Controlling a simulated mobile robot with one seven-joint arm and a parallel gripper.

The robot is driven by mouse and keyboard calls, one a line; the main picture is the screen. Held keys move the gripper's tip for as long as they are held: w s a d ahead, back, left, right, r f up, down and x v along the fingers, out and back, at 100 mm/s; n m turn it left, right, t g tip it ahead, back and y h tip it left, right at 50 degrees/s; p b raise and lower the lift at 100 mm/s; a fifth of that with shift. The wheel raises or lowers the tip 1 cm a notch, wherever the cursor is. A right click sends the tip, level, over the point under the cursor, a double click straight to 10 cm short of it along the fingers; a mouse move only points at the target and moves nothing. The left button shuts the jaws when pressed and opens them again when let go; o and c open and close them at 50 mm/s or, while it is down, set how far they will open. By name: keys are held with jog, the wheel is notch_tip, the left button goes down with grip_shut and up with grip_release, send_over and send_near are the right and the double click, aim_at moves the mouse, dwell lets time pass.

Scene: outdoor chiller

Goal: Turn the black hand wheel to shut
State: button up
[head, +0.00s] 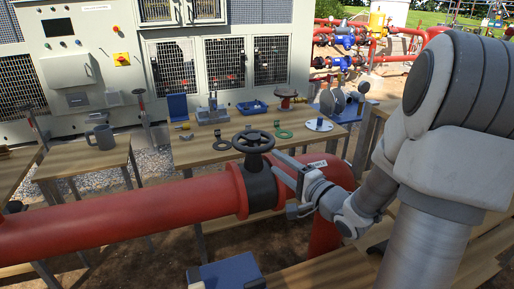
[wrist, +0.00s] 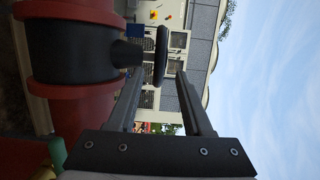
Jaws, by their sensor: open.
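The black hand wheel (head: 253,139) sits upright on its stem, on top of a black valve body (head: 262,186) in a thick red pipe. My gripper (head: 281,163) is open just right of the wheel and slightly below its rim, pointing toward it. In the wrist view the wheel (wrist: 161,52) shows edge-on, and its near rim appears in the gap between the two open fingers (wrist: 160,76). I see no contact; whether the rim is inside the jaws in depth I cannot tell. The valve body (wrist: 75,52) is at the left there.
The red pipe (head: 120,220) crosses the front, bending down at right. A wooden table (head: 200,150) behind the wheel holds a green ring (head: 222,144), a blue tray (head: 252,107) and other parts. A grey chiller cabinet is behind.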

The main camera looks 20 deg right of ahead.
aim_at(257, 147)
jog(key=x, duration=1)
jog(key=shift+s+f, duration=0.1)
grip_shut()
